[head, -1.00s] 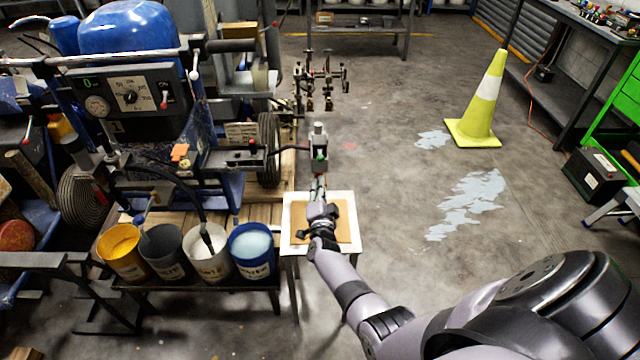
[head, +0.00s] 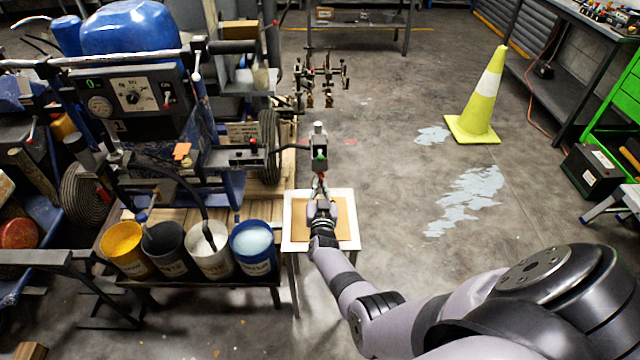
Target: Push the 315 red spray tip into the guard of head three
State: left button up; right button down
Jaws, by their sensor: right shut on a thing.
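My right gripper (head: 320,183) is above the front of a small white stand, with its fingers pointing away toward a grey spray head (head: 319,140). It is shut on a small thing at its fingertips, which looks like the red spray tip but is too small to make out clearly. The grey head has a green part low on it and hangs just beyond the fingertips; whether they touch I cannot tell. Several more small spray heads (head: 322,82) hang on a rack farther back. Which one is head three, and its guard, cannot be read. My left gripper is not in view.
The white stand (head: 288,240) carries a tan board (head: 340,231). Paint buckets (head: 254,250) stand on a low bench to its left. The blue striper machine (head: 130,28) fills the upper left.

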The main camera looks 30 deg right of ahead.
jog(key=shift+w+d+r+n, duration=0.1)
jog(key=shift+r+n, duration=0.05)
jog(key=shift+n, duration=0.45)
jog(key=c, duration=1.6)
grip_release()
jog(key=shift+c, duration=0.2)
jog(key=shift+o, duration=0.2)
jog(key=o, duration=0.5)
jog(key=shift+p+v, duration=1.05)
jog(key=shift+v, duration=0.55)
jog(key=shift+p+v, duration=0.9)
jog(key=shift+v, duration=1.05)
